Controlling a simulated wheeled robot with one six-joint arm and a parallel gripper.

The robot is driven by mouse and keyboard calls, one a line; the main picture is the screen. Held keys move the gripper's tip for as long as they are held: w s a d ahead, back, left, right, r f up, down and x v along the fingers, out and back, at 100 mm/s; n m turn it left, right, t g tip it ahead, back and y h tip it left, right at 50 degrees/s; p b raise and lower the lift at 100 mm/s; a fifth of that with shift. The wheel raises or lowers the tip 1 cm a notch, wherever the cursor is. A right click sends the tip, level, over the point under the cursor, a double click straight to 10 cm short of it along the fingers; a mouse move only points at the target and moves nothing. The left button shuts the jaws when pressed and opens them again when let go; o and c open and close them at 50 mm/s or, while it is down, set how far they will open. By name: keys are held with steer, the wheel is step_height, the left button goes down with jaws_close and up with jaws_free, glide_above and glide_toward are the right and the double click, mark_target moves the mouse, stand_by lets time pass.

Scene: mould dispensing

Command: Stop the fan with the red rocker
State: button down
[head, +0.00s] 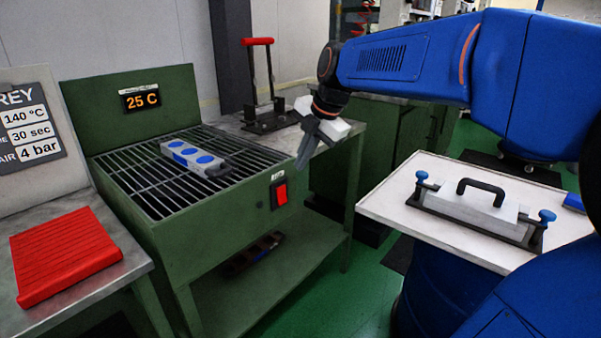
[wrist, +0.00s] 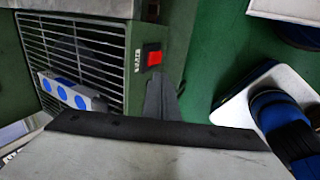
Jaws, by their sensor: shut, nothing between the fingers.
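The red rocker (head: 280,193) sits in a dark frame on the right front face of the green cooling bench (head: 200,240). It also shows in the wrist view (wrist: 154,58), bright red on the bench's edge. My gripper (head: 302,164) is shut and empty, pointing down, a little above and to the right of the rocker and apart from it. In the wrist view the dark finger (wrist: 162,98) is just below the rocker. The fan itself is mostly hidden under the grille (head: 150,175); a dark round shape shows through the slats in the wrist view.
A grey mould with blue round faces (head: 195,157) lies on the grille. A display (head: 140,97) reads 25 C. A red slatted mat (head: 65,255) is at left. A lever press (head: 265,90) stands behind. My white tray (head: 380,195) carries a handled mould (head: 470,208) at right.

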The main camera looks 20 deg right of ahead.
steer(key=shift+v, duration=0.85)
steer(key=shift+w+a+r, duration=0.1)
steer(key=s+f+m+h, duration=0.1)
steer(key=s+f+m, duration=0.7)
steer(key=s+m, duration=0.3)
steer(key=s+d+f+m+h, duration=0.1)
steer(key=s+f+m, duration=0.8)
steer(key=s+m, duration=0.3)
steer(key=shift+s, duration=0.95)
steer(key=shift+s+d, duration=0.1)
